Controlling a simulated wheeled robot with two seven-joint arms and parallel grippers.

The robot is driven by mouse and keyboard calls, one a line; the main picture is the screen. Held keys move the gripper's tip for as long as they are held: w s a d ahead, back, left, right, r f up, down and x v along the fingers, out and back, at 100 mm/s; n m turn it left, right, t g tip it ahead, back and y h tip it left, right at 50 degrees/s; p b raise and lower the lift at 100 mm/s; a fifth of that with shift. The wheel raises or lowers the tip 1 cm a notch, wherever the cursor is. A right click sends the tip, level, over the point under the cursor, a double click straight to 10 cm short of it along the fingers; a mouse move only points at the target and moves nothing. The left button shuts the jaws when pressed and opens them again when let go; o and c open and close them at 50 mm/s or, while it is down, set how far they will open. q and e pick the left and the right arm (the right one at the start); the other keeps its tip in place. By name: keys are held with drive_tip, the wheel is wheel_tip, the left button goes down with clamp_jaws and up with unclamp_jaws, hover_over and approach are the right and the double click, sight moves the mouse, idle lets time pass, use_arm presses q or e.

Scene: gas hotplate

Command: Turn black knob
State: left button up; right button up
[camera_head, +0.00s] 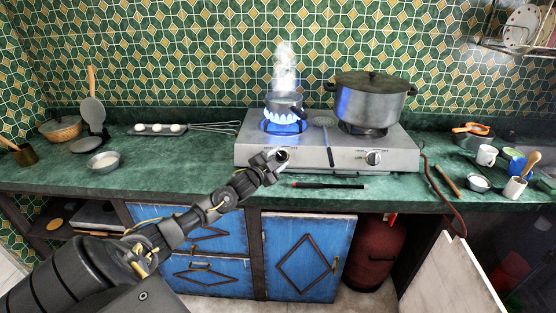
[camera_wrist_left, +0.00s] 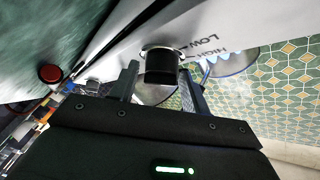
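The gas hotplate (camera_head: 345,159) is a silver box on the green counter. The left black knob is on its front face, mostly hidden by my left gripper (camera_head: 277,157) in the head view. In the left wrist view the black knob (camera_wrist_left: 160,66) stands between the two fingertips of the left gripper (camera_wrist_left: 162,85), near LOW and HIGH lettering. A small gap shows beside the knob, so the fingers look open around it. A second knob (camera_head: 373,158) is on the right of the front face. My right gripper is not in view.
Blue flames (camera_head: 283,123) burn on the left burner under a steaming small pot (camera_head: 284,104). A large lidded pot (camera_head: 370,100) stands on the right burner. A dark stick-like tool (camera_head: 328,186) lies before the hotplate. Cups (camera_head: 487,155) stand at the right.

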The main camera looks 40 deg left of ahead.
use_arm(q)
drive_tip(key=c, duration=0.6)
drive_tip(key=shift+a+r+m+g+h+p, duration=0.2)
drive_tip(key=shift+m+g+h+p, duration=0.3)
drive_tip(key=shift+m+h+p, duration=0.5)
drive_tip(key=shift+c, duration=0.2)
drive_tip(key=shift+r+m+g, duration=0.1)
drive_tip(key=shift+m+g, duration=0.4)
drive_tip(key=shift+m, duration=0.6)
drive_tip(key=m+g+h+p, duration=0.1)
drive_tip(key=m, duration=0.1)
drive_tip(key=m+g+h, duration=0.1)
drive_tip(key=m+g, duration=0.1)
drive_tip(key=shift+w+a+r+p, duration=0.1)
drive_tip(key=shift+p, duration=0.25)
drive_tip(key=shift+m+g, duration=0.3)
drive_tip(key=shift+m, duration=0.1)
drive_tip(key=o, duration=1)
drive_tip(key=shift+c, duration=0.2)
drive_tip(key=shift+r, duration=0.1)
